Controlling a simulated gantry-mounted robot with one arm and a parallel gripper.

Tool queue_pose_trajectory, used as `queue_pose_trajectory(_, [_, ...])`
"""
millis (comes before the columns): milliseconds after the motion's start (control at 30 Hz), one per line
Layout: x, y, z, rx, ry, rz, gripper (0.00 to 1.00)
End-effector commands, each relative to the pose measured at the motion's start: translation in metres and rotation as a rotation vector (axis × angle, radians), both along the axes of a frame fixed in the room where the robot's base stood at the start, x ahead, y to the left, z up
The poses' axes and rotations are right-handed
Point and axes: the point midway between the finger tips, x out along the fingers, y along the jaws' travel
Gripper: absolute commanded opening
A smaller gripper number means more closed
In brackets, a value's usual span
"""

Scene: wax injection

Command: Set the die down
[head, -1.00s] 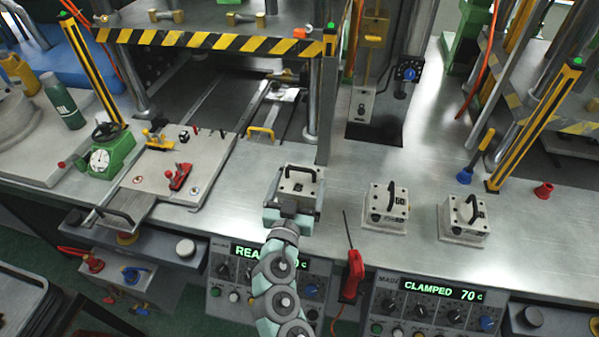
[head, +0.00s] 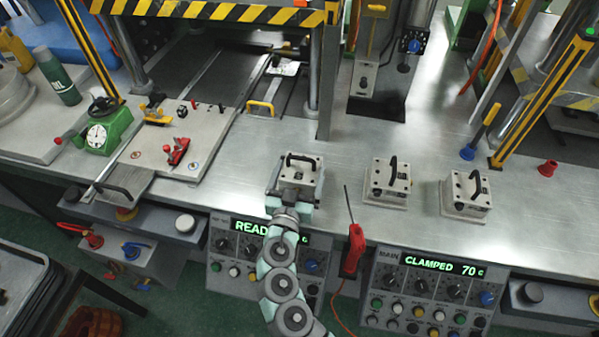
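The die (head: 304,173) is a pale metal block with a black handle on top, near the front edge of the steel bench, left of two similar dies. My gripper (head: 293,193) reaches it from the front, with teal fingers along its sides, and appears shut on it. The die looks level, with its handle up. Its lower front is hidden by my gripper, so I cannot tell whether its underside touches the bench.
Two similar dies, a middle one (head: 389,181) and a right one (head: 466,192), stand on the bench (head: 335,205). A red-handled tool (head: 354,250) hangs at the front edge. A plate with red clamps (head: 178,151) lies left. Bare bench lies behind the die.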

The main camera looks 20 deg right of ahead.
Motion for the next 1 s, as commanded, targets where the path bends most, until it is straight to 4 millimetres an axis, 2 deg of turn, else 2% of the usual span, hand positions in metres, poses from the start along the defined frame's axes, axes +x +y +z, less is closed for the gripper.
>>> queue_pose_trajectory(100, [0.000,0.000,0.001,0.000,-0.002,0.001,1.00])
queue_pose_trajectory(467, [-0.003,0.003,0.002,0.000,0.000,0.002,1.00])
queue_pose_trajectory(1000, [-0.084,0.062,0.001,0.000,0.000,0.004,1.00])
